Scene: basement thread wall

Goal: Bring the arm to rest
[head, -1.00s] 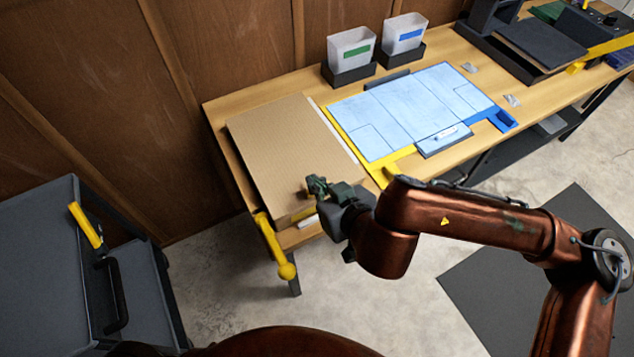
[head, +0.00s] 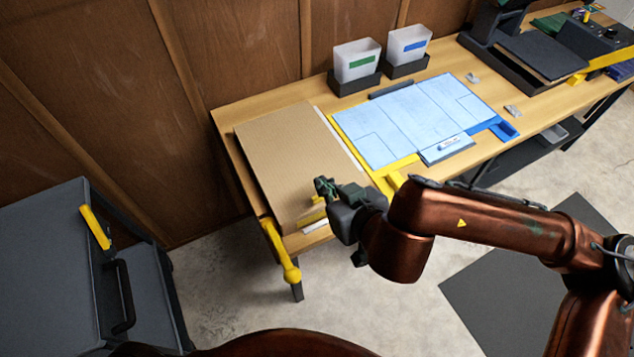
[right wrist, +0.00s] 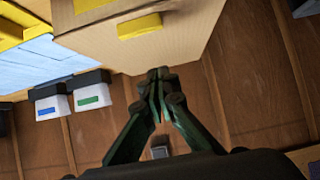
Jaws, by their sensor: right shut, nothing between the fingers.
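My right gripper (head: 322,188) is shut and empty. In the head view it hangs over the front right corner of the cardboard sheet or box (head: 285,160), on the left end of the wooden workbench (head: 232,108). In the right wrist view its green fingers (right wrist: 160,78) meet at the tips, just below the cardboard's edge in the picture; I cannot tell whether they touch it. The copper right arm (head: 470,212) reaches in from the right. My left gripper is not in view.
A light blue sheet (head: 405,118) in a yellow and blue frame lies right of the cardboard. Bins with green (head: 357,62) and blue (head: 407,46) labels stand behind. A yellow lever (head: 280,250) juts from the bench's front left. A grey cart (head: 45,250) stands left.

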